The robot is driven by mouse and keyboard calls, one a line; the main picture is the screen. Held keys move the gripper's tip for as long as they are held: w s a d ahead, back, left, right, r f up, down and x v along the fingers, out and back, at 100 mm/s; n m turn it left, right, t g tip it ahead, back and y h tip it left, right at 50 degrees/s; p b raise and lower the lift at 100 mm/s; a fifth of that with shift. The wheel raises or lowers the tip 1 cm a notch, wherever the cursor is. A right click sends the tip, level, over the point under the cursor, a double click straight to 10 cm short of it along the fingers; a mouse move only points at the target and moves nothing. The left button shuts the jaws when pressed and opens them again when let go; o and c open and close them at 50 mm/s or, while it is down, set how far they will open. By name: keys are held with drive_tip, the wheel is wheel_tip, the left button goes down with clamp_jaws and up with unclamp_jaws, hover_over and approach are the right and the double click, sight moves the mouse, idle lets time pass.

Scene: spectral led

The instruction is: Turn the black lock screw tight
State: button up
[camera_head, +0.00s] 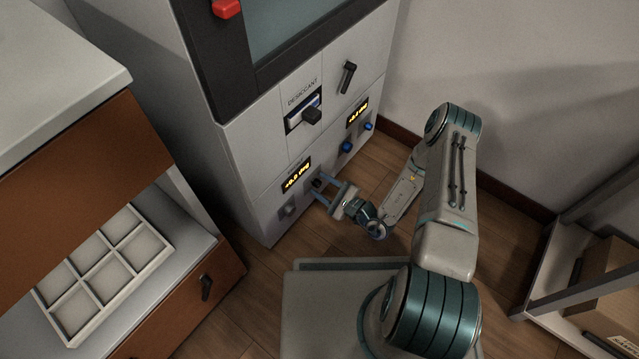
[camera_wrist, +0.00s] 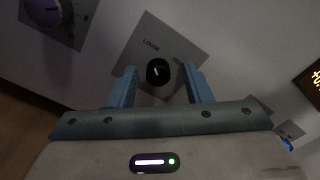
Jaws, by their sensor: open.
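The black lock screw (camera_wrist: 158,72) is a small round knob with a pale mark, set in a grey plate (camera_wrist: 147,32) lettered "LOOSE" on one side and with a partly hidden word on the other. My gripper (camera_wrist: 160,80) is open, with its two blue fingers on either side of the screw in the wrist view. I cannot tell whether the fingers touch it. In the head view my gripper (camera_head: 325,188) reaches the lower front of the grey cabinet, and the screw (camera_head: 316,183) shows as a small dark spot between the fingers.
A larger grey knob (camera_wrist: 54,12) is left of the screw. The cabinet (camera_head: 250,150) also has yellow displays (camera_head: 297,174), blue knobs (camera_head: 346,147), a desiccant drawer handle (camera_head: 312,115) and a black handle (camera_head: 347,77). A drawer unit (camera_head: 190,300) stands left; a shelf (camera_head: 570,290) stands right.

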drive_tip(key=shift+a, duration=0.2)
drive_tip(key=shift+a, duration=0.1)
clamp_jaws()
drive_tip(key=m+p, duration=0.2)
drive_tip(key=m, duration=0.2)
drive_tip(key=shift+r+m, duration=0.1)
drive_tip(key=shift+m, duration=0.3)
drive_tip(key=m+p, duration=0.1)
drive_tip(key=m, duration=0.4)
drive_tip(key=shift+p, duration=0.35)
drive_tip(key=m, duration=0.5)
drive_tip(key=shift+p, duration=0.35)
drive_tip(key=m, duration=0.4)
drive_tip(key=shift+m, duration=0.4)
drive_tip(key=shift+f, duration=0.2)
